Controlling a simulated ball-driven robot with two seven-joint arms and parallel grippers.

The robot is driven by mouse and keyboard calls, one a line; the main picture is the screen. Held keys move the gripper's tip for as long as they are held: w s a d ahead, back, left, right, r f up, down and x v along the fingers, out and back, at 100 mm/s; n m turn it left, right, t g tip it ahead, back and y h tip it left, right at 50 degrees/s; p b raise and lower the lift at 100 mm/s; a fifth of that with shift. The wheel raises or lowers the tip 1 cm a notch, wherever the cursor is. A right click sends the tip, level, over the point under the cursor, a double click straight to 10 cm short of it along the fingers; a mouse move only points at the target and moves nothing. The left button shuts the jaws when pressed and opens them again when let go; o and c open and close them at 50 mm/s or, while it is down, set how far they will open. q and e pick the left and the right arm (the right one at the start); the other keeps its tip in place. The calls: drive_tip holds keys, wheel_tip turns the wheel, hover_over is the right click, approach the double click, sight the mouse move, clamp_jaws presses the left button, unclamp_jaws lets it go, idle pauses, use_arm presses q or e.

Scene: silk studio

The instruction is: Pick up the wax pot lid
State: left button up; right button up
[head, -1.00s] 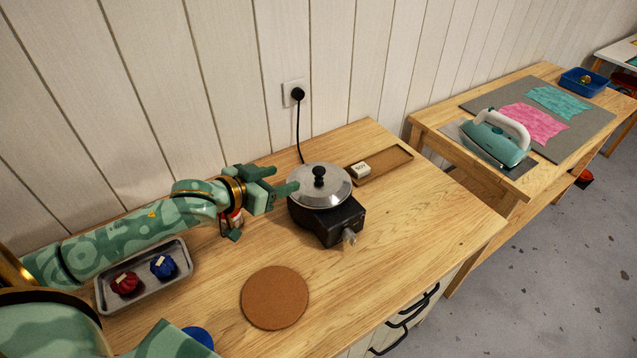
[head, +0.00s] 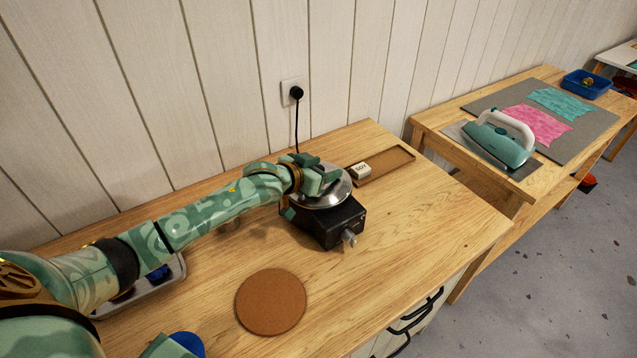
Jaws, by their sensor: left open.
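The wax pot lid (head: 330,198) is a round silver lid on top of the black wax pot (head: 333,226). My left gripper (head: 318,172) is over the lid, at its middle, and is open. The gripper hides the lid's black knob and the lid's left and far parts, so I cannot tell whether the fingers stand on both sides of the knob.
A round cork mat (head: 271,301) lies in front of the pot. A wooden tray (head: 392,165) with a small pale block (head: 361,172) is behind right. A metal tray (head: 172,285) is partly hidden under my left arm. A power cord (head: 297,125) runs down the wall behind the pot.

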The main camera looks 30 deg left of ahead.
use_arm(q)
drive_tip(key=c, duration=1.1)
